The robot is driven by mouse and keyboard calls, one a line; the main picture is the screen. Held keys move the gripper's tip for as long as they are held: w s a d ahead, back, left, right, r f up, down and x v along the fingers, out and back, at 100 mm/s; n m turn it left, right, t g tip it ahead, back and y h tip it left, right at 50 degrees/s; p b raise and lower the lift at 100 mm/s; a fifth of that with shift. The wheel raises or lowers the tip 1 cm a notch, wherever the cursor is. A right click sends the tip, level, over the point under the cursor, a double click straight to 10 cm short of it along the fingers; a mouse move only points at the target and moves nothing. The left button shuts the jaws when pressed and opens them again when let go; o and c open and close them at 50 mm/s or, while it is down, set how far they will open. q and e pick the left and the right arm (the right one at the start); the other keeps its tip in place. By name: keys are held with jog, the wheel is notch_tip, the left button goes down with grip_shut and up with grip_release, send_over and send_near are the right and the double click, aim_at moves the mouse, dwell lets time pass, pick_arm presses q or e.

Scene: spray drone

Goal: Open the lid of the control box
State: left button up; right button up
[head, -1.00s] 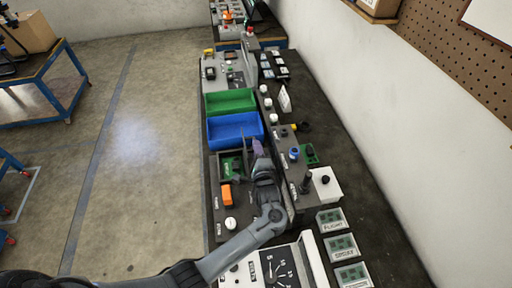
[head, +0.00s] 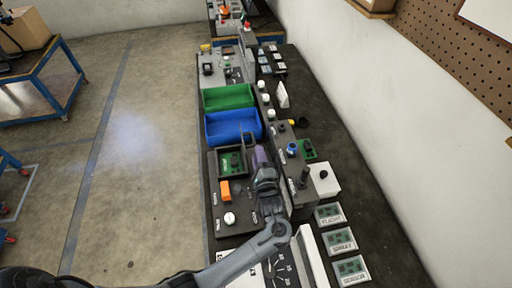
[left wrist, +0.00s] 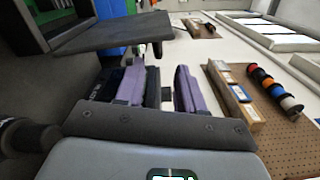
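The control box (head: 221,163) is a dark square box on the bench, just in front of the blue bin, with a green board showing inside. A thin dark panel, which looks like its lid (head: 243,148), stands raised at the box's right side. In the left wrist view the dark panel (left wrist: 115,35) juts from the box, whose green interior shows at top left. My left gripper (head: 260,155) is right of the box, beside the panel. Its purple fingers (left wrist: 160,80) are apart, with no clear hold on anything; contact with the panel cannot be told. My right gripper is out of view.
Blue (head: 233,127) and green (head: 228,97) bins lie beyond the box. An orange switch (head: 225,191) and a white knob (head: 230,218) are nearer. A raised ledge with a blue knob (head: 292,149) and a black lever stands right.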

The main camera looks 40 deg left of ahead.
pick_arm(q)
jog(key=shift+v, duration=2.6)
jog(key=shift+r, duration=0.15)
